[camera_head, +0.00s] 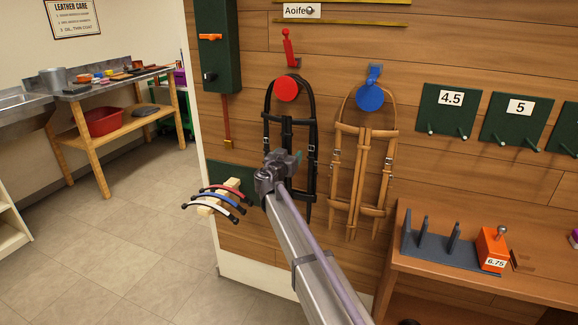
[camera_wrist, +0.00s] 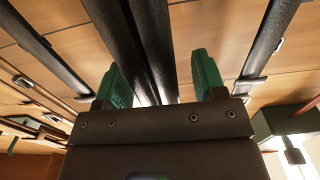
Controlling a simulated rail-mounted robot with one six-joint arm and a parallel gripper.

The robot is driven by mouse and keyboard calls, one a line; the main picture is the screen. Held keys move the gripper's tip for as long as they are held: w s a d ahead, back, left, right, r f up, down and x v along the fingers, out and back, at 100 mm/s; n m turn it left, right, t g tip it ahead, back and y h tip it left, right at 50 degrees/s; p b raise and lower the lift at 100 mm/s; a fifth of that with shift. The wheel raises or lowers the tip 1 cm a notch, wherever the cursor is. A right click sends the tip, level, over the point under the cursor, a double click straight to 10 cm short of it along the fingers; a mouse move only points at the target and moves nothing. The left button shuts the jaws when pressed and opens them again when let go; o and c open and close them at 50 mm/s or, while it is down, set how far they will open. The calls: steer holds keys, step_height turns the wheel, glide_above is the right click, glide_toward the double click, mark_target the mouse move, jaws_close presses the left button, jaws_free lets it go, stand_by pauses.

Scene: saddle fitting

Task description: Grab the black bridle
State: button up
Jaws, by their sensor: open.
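The black bridle (camera_head: 314,135) hangs on the wooden wall from a hook with a red disc (camera_head: 286,89). My gripper (camera_head: 296,157) is in front of its middle and hides part of its lower straps. In the wrist view my gripper (camera_wrist: 160,64) is open, with its green fingers apart. Black bridle straps (camera_wrist: 151,30) run between the two fingers, and I see no finger closed on them. Other black straps pass outside the fingers at left and right.
A tan bridle (camera_head: 365,170) hangs just right from a blue hook (camera_head: 370,97). At left, a wooden block (camera_head: 222,195) holds several coloured curved bands. A wooden shelf (camera_head: 480,280) with a grey rack (camera_head: 440,245) and an orange box (camera_head: 491,250) stands lower right.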

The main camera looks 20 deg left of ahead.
steer(key=shift+w, duration=0.4)
steer(key=shift+s, duration=0.1)
jaws_close()
